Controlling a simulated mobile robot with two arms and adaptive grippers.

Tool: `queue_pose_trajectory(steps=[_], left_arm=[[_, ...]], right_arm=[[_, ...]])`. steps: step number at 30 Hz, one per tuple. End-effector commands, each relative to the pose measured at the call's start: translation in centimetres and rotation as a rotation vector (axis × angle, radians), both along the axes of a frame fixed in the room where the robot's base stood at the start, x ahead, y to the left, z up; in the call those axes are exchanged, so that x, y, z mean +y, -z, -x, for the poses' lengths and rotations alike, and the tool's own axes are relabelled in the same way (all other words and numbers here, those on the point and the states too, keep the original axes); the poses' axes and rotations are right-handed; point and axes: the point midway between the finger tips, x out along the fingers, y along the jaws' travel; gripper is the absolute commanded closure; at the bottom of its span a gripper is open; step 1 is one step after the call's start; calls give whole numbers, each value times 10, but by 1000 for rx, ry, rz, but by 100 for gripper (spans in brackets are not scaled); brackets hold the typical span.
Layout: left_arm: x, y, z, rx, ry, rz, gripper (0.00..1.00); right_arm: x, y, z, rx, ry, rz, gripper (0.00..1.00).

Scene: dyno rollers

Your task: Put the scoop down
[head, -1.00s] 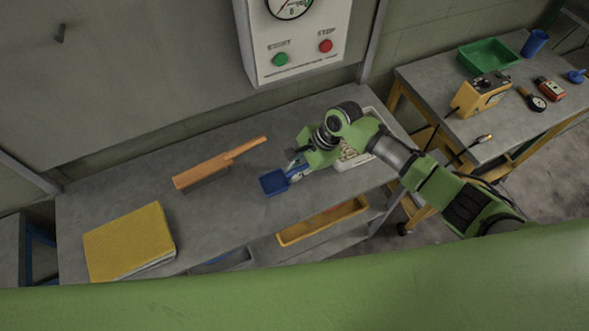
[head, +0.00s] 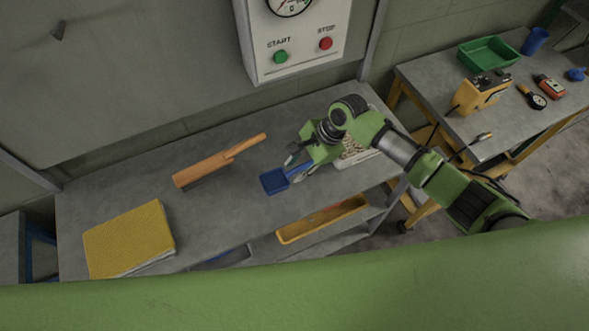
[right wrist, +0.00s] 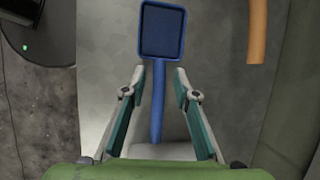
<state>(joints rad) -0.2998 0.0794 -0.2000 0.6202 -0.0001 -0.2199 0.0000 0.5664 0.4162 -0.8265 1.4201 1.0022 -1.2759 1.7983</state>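The scoop (head: 274,181) is blue, with a square pan and a straight handle. It lies at the right part of the grey workbench, its pan toward the left. In the right wrist view the scoop (right wrist: 162,33) points away from me, its handle running between the fingers. My right gripper (head: 293,168) is over the handle. In the right wrist view my right gripper (right wrist: 158,75) is open, with a gap on both sides of the handle. The far end of the handle is hidden at the palm. My left gripper is not in view.
An orange-handled brush (head: 215,165) lies left of the scoop, and a yellow cloth-like stack (head: 128,240) at the bench's left end. A white tray (head: 372,160) with pale pieces is behind my right arm.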

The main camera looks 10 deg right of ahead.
Motion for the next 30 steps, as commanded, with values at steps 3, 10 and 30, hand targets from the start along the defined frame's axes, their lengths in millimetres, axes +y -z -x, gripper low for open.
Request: queue_pose_trajectory(steps=[3,10,30], left_arm=[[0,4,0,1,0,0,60],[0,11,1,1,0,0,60],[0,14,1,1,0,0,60]], right_arm=[[-11,-22,0,-5,-1,0,72],[-31,-65,3,-4,0,1,72],[-43,-94,5,0,-1,0,72]])
